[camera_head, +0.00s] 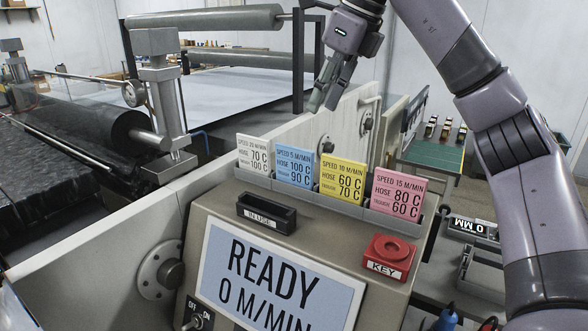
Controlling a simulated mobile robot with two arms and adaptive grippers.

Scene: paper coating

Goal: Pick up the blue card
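The blue card (294,167) stands upright in a slotted holder on top of the machine console. It is printed with SPEED 5 M/MIN, 100 C and 90 C. It is second from the left, between the white card (253,155) and the yellow card (341,182). My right gripper (323,104) hangs above and behind the cards, its fingers pointing down and slightly left. Its fingers look apart with nothing between them, and it does not touch the blue card. My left gripper is not in view.
The pink card (397,193) stands at the holder's right end. In front are an empty black IN USE slot (266,212), a red KEY button (391,250) and a READY display (275,285). A pale machine wall (302,132) runs behind the cards. Rollers stand at the left.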

